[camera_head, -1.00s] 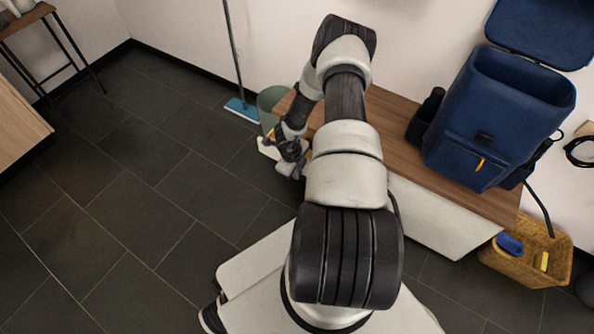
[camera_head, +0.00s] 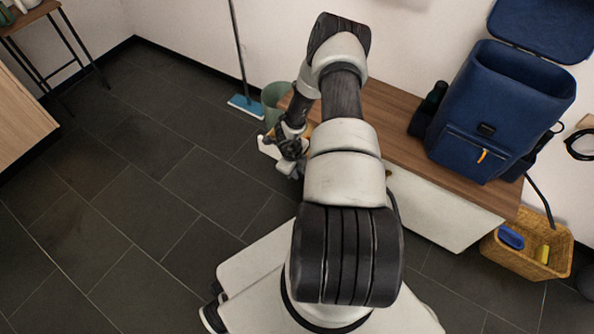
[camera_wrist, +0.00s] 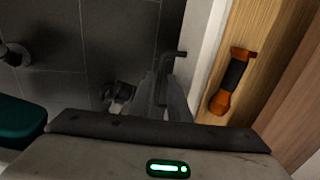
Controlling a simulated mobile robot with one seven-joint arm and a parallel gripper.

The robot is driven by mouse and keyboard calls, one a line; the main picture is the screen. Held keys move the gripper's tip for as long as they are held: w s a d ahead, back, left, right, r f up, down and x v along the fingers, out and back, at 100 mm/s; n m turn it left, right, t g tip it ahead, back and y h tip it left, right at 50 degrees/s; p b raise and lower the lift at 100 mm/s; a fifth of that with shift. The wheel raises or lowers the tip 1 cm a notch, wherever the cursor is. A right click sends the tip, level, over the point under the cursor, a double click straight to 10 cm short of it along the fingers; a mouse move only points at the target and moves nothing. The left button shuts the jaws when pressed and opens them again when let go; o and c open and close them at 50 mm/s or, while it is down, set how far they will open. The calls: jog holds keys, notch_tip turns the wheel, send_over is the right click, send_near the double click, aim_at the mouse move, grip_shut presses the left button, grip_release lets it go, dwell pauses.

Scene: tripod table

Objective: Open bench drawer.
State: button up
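The bench (camera_head: 385,115) has a brown wooden top and a white front and stands along the wall. Its drawer (camera_wrist: 212,55) is pulled out: the wrist view shows the white drawer front from above and the light wooden inside behind it. A tool with an orange and black handle (camera_wrist: 230,85) lies in the drawer. A dark handle (camera_wrist: 171,55) sits on the outer side of the drawer front. My gripper (camera_wrist: 166,82) is at this handle, its fingers close together around it. In the head view my gripper (camera_head: 292,165) is low by the bench's left end, and my arm hides most of the drawer.
A blue backpack (camera_head: 475,140) stands open on the bench. A wicker basket (camera_head: 530,262) is on the floor at the right. A green bucket (camera_head: 273,98) and a blue mop (camera_head: 246,106) stand at the bench's left end. The tiled floor at the left is free.

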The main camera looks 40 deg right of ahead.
jog(key=shift+r, duration=0.1)
jog(key=a+r+p, duration=0.1)
jog(key=r+p, duration=0.1)
jog(key=r, duration=0.6)
jog(key=s+a+r+p, duration=0.1)
jog(key=a+r+p, duration=0.1)
jog(key=r, duration=0.7)
jog(key=shift+s+p, duration=0.15)
jog(key=shift+p, duration=0.65)
